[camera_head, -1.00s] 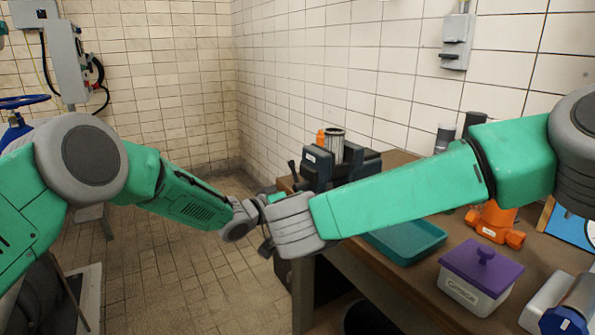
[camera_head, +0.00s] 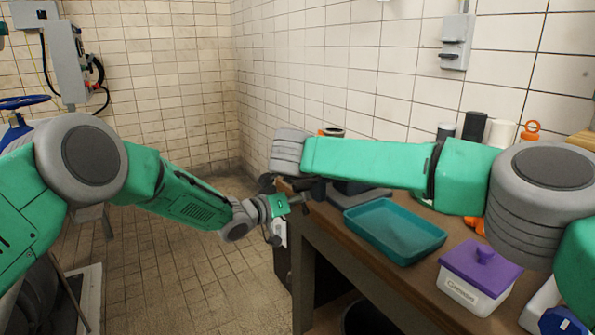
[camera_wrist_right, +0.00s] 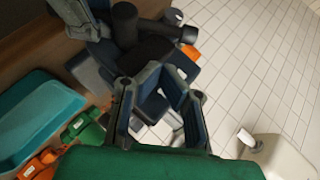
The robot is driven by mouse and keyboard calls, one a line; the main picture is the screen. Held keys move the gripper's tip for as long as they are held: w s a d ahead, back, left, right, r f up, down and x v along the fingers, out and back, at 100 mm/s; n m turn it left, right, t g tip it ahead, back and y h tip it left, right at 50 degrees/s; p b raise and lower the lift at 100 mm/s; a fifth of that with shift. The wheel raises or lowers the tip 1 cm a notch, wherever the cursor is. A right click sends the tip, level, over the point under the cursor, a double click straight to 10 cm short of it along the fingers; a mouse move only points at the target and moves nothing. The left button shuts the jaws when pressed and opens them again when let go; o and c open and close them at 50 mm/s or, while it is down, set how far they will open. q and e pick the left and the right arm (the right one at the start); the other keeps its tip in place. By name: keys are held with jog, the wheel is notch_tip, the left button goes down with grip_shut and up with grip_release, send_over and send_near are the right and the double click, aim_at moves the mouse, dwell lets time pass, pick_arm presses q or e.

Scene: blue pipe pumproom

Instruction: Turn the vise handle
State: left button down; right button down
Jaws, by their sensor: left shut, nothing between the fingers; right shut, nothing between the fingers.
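The dark blue-grey vise stands at the bench's far left corner. In the head view my right arm covers most of it; a low part (camera_head: 352,190) shows beneath the arm. I cannot make out its handle clearly. My left gripper (camera_head: 300,199) is beside the bench corner, close to the vise's left side; its fingers are small and dark here, shut and empty. My right gripper is hidden behind its grey wrist (camera_head: 288,152) in the head view. In the right wrist view my right gripper (camera_wrist_right: 163,74) is shut and empty, in front of dark parts that look like the vise.
A teal tray (camera_head: 395,232) lies on the wooden bench beside the vise. A white box with a purple lid (camera_head: 482,265) stands nearer. Dark cylinders (camera_head: 474,126) stand near the tiled wall. The floor (camera_head: 170,255) left of the bench is clear.

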aim_at(296, 183)
pick_arm(q)
jog(key=shift+a+f, duration=0.1)
pick_arm(e)
jog(key=shift+w+a+f, duration=0.7)
jog(key=shift+a+f, duration=0.05)
jog(key=shift+a, duration=0.25)
jog(key=shift+a+f, duration=0.1)
